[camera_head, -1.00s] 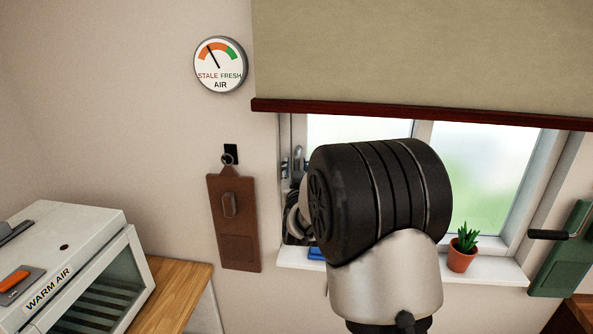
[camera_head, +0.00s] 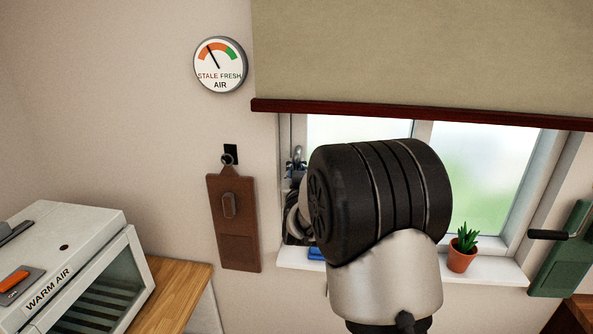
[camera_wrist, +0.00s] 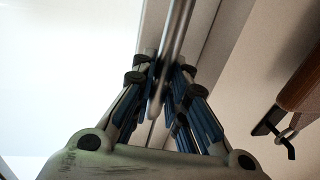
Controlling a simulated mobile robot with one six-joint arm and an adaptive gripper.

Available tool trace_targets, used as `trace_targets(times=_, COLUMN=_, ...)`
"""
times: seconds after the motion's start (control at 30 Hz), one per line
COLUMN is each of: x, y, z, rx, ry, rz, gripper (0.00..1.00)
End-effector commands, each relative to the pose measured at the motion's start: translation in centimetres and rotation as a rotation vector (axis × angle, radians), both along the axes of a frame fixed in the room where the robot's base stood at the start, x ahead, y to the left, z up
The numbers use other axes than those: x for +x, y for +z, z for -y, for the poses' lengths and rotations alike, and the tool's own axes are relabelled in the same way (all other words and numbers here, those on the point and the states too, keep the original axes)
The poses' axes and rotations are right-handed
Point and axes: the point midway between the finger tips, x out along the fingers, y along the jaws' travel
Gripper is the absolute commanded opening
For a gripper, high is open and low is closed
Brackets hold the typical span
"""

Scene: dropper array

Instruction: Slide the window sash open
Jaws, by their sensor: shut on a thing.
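The window sash (camera_head: 362,130) has a bright pane and a white frame. It stands behind my arm, under the lowered blind, and my wrist hides much of it. A slim upright metal bar handle (camera_wrist: 179,30) runs along the sash's edge in the wrist view. My gripper (camera_wrist: 160,75) is shut on this handle, with the bar between its blue-and-dark fingers. In the head view my gripper (camera_head: 297,167) is at the window's left side, partly hidden by my wrist.
The blind (camera_head: 420,55) covers the upper window. A potted plant (camera_head: 462,255) and a partly hidden blue thing (camera_head: 316,253) are on the sill (camera_head: 500,272). A brown hanging plaque (camera_head: 234,220) is close left of my gripper. The air gauge (camera_head: 221,65) needle is on the stale side.

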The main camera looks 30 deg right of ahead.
Motion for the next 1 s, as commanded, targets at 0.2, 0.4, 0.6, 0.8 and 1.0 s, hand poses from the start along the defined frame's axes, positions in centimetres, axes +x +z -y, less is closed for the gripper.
trace_targets(times=0.2, x=0.0, y=0.0, z=0.0, rx=0.000, ry=0.000, rz=0.000, gripper=0.00)
trace_targets(times=0.4, x=-0.6, y=-0.1, z=0.9, rx=0.000, ry=-0.003, rz=0.002, gripper=0.00)
trace_targets(times=0.6, x=-2.9, y=-0.3, z=4.4, rx=-0.002, ry=-0.010, rz=0.003, gripper=0.00)
trace_targets(times=0.8, x=-6.3, y=-0.4, z=9.4, rx=-0.003, ry=-0.012, rz=0.002, gripper=0.00)
trace_targets(times=1.0, x=-9.4, y=-0.1, z=14.0, rx=-0.001, ry=-0.011, rz=0.000, gripper=0.00)
